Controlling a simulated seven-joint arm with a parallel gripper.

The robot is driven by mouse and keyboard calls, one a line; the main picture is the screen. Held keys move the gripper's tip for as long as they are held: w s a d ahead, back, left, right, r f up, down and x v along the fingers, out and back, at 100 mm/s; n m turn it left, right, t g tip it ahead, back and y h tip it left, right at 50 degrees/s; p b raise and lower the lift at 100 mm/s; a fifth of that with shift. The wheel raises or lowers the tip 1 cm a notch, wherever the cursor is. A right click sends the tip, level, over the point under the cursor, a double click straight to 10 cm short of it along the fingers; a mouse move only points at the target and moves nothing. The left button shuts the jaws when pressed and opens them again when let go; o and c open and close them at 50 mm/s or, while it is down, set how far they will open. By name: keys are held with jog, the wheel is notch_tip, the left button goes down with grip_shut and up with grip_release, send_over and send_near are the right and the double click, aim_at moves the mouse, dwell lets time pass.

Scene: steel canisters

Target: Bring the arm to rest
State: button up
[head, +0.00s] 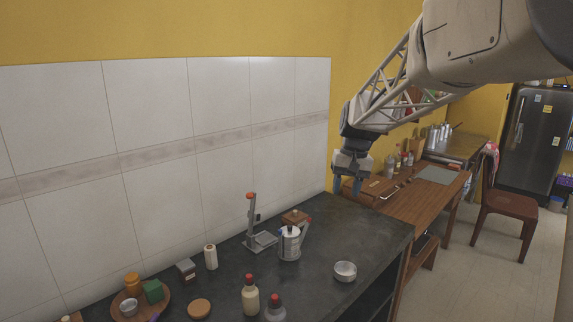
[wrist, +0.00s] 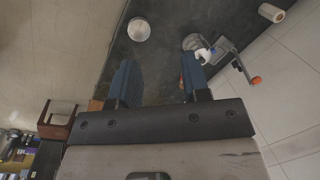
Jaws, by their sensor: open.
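My gripper (head: 350,186) hangs in the air above the right back end of the dark counter (head: 365,236), its fingers pointing down. In the wrist view my gripper (wrist: 155,88) has its two blue fingers wide apart with nothing between them. A steel canister with a handle (head: 290,243) stands upright on the counter, left of and below the gripper. It also shows in the wrist view (wrist: 194,42), partly behind the right finger. A small round steel tin (head: 345,271) sits near the counter's front edge; it shows in the wrist view (wrist: 139,29) too.
A grey stand with a red knob (head: 251,220) rises beside the canister. Bottles (head: 250,295), a paper roll (head: 211,257) and a round wooden tray (head: 120,301) occupy the counter's left. A wooden table (head: 415,205) and a chair (head: 500,205) stand to the right. A tiled wall (head: 150,150) backs the counter.

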jog(key=s+d+f+t, duration=0.1)
jog(key=s+f, duration=0.1)
jog(key=s, duration=1.1)
jog(key=s+f+t+h, duration=0.1)
jog(key=s+f, duration=0.1)
jog(key=s, duration=1.1)
jog(key=s+d+f+t+h, duration=0.1)
jog(key=s+f, duration=0.2)
jog(key=s, duration=1)
jog(key=shift+s+d, duration=0.2)
jog(key=shift+d, duration=0.15)
jog(key=shift+w, duration=0.1)
